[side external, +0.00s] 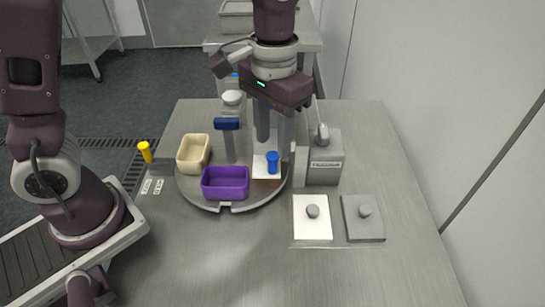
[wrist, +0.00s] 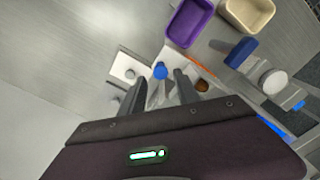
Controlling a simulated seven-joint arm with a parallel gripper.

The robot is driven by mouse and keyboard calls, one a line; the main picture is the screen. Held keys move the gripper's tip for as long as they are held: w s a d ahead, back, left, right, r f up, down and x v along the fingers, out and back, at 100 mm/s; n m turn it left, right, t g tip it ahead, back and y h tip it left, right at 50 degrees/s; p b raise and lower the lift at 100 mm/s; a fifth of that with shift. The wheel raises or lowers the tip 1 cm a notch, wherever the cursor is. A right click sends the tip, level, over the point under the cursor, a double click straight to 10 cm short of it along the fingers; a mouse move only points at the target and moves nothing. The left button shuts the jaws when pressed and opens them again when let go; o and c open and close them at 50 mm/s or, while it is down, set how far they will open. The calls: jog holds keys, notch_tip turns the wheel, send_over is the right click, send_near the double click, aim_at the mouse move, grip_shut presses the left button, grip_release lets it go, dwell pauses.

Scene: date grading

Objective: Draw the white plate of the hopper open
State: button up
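The white plate (side external: 260,167) stands at the back right of the round turntable, partly hidden by my gripper. A blue knob (side external: 272,157) is at its front. In the wrist view the blue knob (wrist: 160,70) shows just beyond and between my fingertips, with a pale part behind it. My gripper (wrist: 162,82) is open, its two dark fingers apart with nothing held. In the side view my gripper (side external: 274,138) hangs above and behind the knob. I cannot tell whether a finger touches it. The hopper body is mostly hidden behind my gripper.
A purple tray (side external: 225,190) and a cream tray (side external: 193,154) sit on the turntable (side external: 208,205). A grey labelled box (side external: 324,170) stands close right. White (side external: 312,230) and grey (side external: 363,230) knobbed plates lie front right.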

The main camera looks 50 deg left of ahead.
aim_at(273, 155)
notch_tip(273, 155, down, 6)
jog(key=shift+r, duration=0.1)
grip_shut()
dwell(1.5)
